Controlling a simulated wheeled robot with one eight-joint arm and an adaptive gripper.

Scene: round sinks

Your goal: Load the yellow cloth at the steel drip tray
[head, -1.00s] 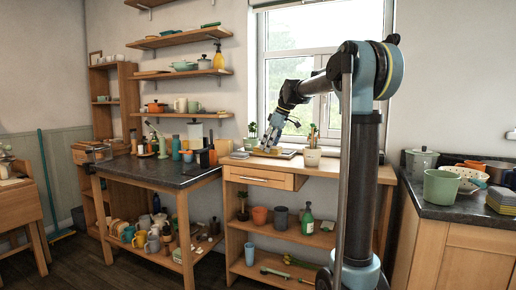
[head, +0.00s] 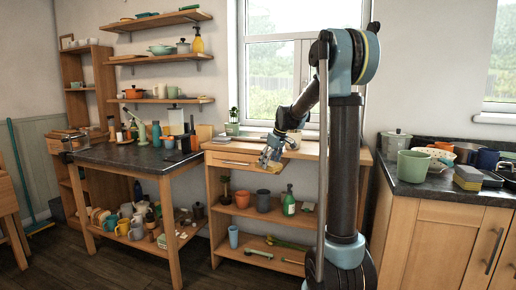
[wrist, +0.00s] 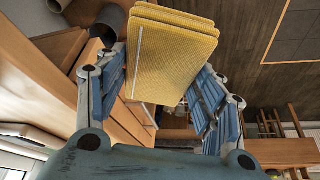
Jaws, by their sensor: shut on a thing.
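My gripper (wrist: 165,85) is shut on the yellow cloth (wrist: 172,50), a folded, ribbed piece with a pale stripe that sits between the two blue-padded fingers in the wrist view. In the head view my gripper (head: 268,162) hangs at the front edge of the wooden bench under the window, by its drawer. The cloth is too small to make out clearly there. I cannot pick out the steel drip tray with certainty in either view.
The right counter (head: 412,187) carries a green pot (head: 413,166), a lidded grey pot (head: 395,143), a sponge-like stack (head: 467,178) and several bowls. A dark-topped table (head: 130,157) with bottles stands left. Open floor lies in front of the bench.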

